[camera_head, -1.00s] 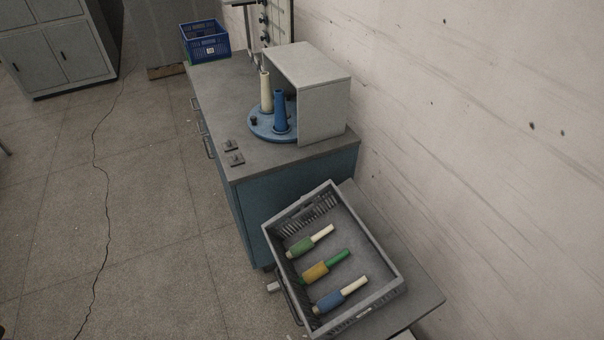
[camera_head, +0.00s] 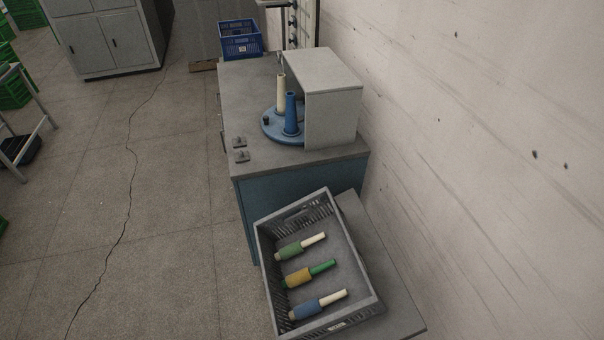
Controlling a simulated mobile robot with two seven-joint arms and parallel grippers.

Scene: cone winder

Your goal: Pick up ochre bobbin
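The ochre bobbin (camera_head: 298,277) lies on its side in the grey crate (camera_head: 263,250), with a green tube end pointing right. It is the middle one of three bobbins. A green bobbin (camera_head: 290,251) with a cream end lies on the far side of it. A blue bobbin (camera_head: 306,309) with a cream end lies on the near side. The three lie roughly parallel and apart from each other. Neither of my grippers shows in the head view.
The crate rests on a grey stand (camera_head: 392,290) beside the wall. Behind is a blue cabinet with a grey top (camera_head: 235,85), carrying a round blue plate (camera_head: 270,135) with two cones, a grey housing (camera_head: 335,105) and a blue crate (camera_head: 240,40). Floor at left is open.

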